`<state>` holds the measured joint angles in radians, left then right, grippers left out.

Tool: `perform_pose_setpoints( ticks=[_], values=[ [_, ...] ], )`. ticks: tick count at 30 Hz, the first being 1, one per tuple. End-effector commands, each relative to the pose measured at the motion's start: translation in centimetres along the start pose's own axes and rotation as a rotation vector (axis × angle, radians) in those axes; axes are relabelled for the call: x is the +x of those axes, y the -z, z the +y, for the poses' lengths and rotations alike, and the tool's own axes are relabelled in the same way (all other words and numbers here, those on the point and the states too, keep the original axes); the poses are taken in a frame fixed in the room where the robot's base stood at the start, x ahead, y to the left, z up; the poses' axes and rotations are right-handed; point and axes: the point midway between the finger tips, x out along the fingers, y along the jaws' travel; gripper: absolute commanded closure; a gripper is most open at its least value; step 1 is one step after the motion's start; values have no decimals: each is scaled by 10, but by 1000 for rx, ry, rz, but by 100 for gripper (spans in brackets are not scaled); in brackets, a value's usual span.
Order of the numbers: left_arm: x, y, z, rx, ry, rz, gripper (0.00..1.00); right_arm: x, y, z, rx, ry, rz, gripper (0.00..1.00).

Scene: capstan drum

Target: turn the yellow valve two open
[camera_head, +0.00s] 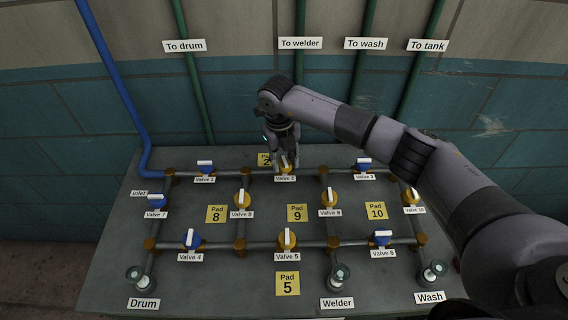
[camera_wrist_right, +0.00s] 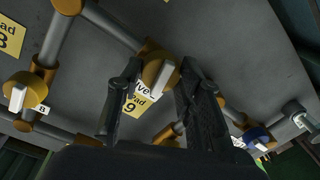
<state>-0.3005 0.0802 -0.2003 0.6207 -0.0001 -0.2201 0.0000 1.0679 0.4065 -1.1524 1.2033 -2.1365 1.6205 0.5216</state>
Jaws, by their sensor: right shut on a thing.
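Yellow valve two (camera_head: 285,169) sits on the upper pipe run of the panel, above its "Valve 2" label (camera_head: 285,179). It has a round yellow-orange body and a white handle. In the wrist view its body (camera_wrist_right: 152,72) and white handle (camera_wrist_right: 164,80) show between my fingers. My right gripper (camera_head: 286,161) reaches down onto this valve from behind, with its fingers (camera_wrist_right: 158,72) on either side of it, shut on it. The fingers hide part of the valve in the head view. My left gripper is not in view.
Blue valve 1 (camera_head: 205,167) and blue valve 3 (camera_head: 364,163) flank it on the same pipe. Yellow valve 8 (camera_head: 243,199) and valve 9 (camera_head: 329,197) lie nearer. The Pad 9 sign (camera_head: 297,213) is between them. Green pipes (camera_head: 300,68) rise up the wall behind.

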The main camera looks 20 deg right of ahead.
Motion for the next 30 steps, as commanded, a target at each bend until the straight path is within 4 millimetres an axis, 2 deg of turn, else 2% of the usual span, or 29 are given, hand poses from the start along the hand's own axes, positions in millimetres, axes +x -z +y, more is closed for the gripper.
perform_pose_setpoints(
  ticks=[1,3,30],
  values=[
    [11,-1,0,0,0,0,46,4,-1,-1,-42,2,-7,94],
    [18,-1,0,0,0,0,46,4,-1,-1,-108,2,-12,94],
    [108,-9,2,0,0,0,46,4,1,-2,-954,3,-77,94]
  ],
)
